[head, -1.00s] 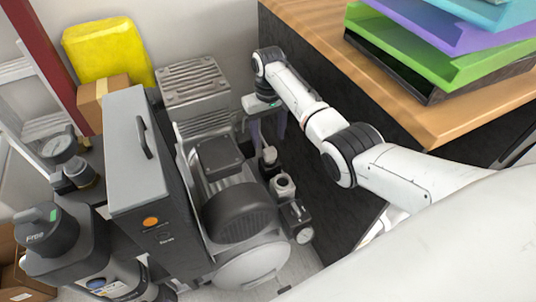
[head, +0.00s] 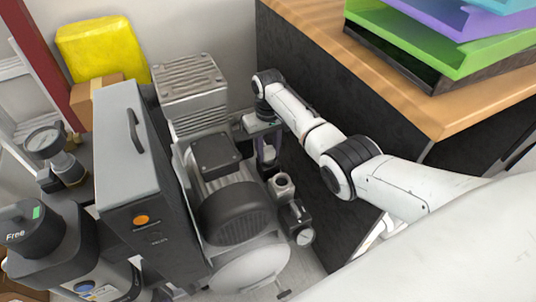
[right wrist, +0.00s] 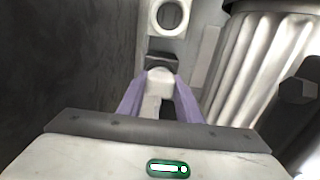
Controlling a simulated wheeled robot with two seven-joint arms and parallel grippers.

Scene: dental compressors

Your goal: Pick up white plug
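The white plug (right wrist: 160,78) is in the upper middle of the right wrist view, between the two purple fingers of my right gripper (right wrist: 161,88). It fills the gap at the fingertips, and the fingers look closed on its sides. In the head view, my right gripper (head: 268,150) points down at the right side of the compressor (head: 217,160), with the plug mostly hidden between its fingers. The plug still appears to be at the compressor fittings. My left gripper is not in view.
A dark cabinet with a wooden top (head: 310,40) stands close on the right, carrying stacked coloured trays (head: 465,50). A fitting (head: 282,185) and a gauge (head: 305,236) are just in front of the gripper. A tall grey box (head: 130,150) stands left.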

